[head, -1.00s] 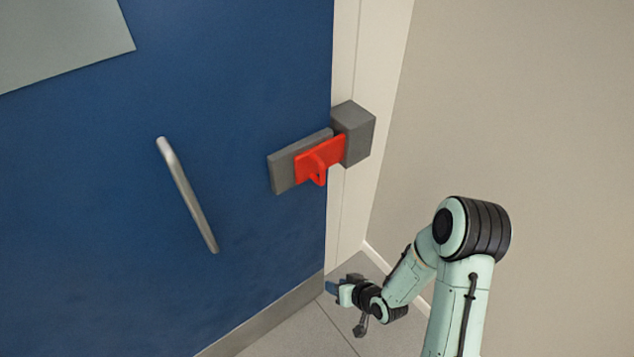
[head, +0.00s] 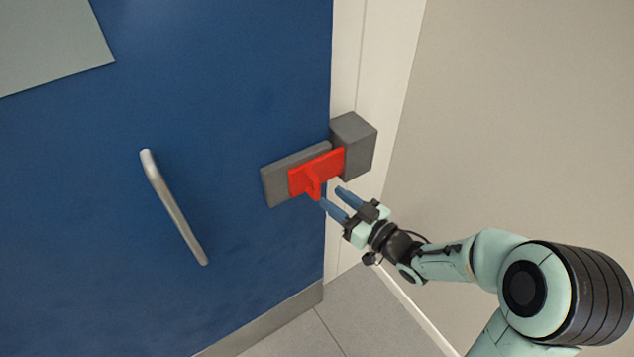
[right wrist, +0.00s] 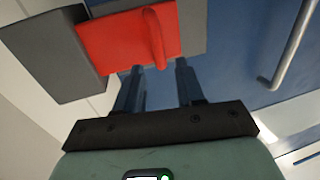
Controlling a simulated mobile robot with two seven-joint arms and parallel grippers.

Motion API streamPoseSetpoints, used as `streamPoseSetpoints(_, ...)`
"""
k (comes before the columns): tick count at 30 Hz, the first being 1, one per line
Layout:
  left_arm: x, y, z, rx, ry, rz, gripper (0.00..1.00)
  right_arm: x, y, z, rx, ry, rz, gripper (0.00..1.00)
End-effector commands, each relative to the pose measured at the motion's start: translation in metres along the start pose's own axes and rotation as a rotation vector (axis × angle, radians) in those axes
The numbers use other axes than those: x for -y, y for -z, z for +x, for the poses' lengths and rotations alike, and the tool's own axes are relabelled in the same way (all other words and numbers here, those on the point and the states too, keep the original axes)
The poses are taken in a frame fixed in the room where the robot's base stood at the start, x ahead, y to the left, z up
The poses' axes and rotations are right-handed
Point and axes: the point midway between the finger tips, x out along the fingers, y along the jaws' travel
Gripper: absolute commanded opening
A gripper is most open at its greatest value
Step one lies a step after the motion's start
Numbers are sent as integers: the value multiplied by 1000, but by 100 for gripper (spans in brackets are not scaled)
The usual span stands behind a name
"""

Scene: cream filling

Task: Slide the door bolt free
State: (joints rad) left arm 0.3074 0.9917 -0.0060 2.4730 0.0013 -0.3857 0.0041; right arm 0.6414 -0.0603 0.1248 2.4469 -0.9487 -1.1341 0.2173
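The red door bolt (head: 316,172) lies across a grey backplate (head: 279,184) on the blue door (head: 230,100). Its right end meets the grey block (head: 354,146) on the white frame. My right gripper (head: 333,197) is open and empty, just below and right of the handle. In the right wrist view its two blue fingers point at the bolt, with the handle ahead between their lines and apart from them. My left gripper is not in view.
A silver pull handle (head: 175,210) is on the door left of the bolt. A pale panel (head: 50,40) is at the door's upper left. The beige wall (head: 500,100) stands on the right. Grey floor tiles (head: 335,315) show below.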

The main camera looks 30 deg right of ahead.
Motion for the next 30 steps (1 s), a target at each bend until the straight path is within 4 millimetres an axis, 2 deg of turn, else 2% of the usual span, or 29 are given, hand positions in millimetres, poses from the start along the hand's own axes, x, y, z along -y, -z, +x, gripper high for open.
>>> streamPoseSetpoints(3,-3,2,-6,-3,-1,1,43,0,1,26,-1,2,2,38)
streamPoseSetpoints(9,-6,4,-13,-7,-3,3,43,0,1,55,0,0,2,38)
streamPoseSetpoints(15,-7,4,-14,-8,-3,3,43,0,0,66,0,-1,0,38)
streamPoseSetpoints(22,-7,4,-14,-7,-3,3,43,0,0,66,1,-1,0,38)
streamPoseSetpoints(23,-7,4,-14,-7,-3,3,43,0,0,66,1,-1,0,35)
streamPoseSetpoints(24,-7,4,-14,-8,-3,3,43,0,0,66,1,-1,0,22)
streamPoseSetpoints(26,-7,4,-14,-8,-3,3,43,0,0,66,1,-1,0,2)
streamPoseSetpoints(30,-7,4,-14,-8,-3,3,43,0,0,66,1,-1,0,0)
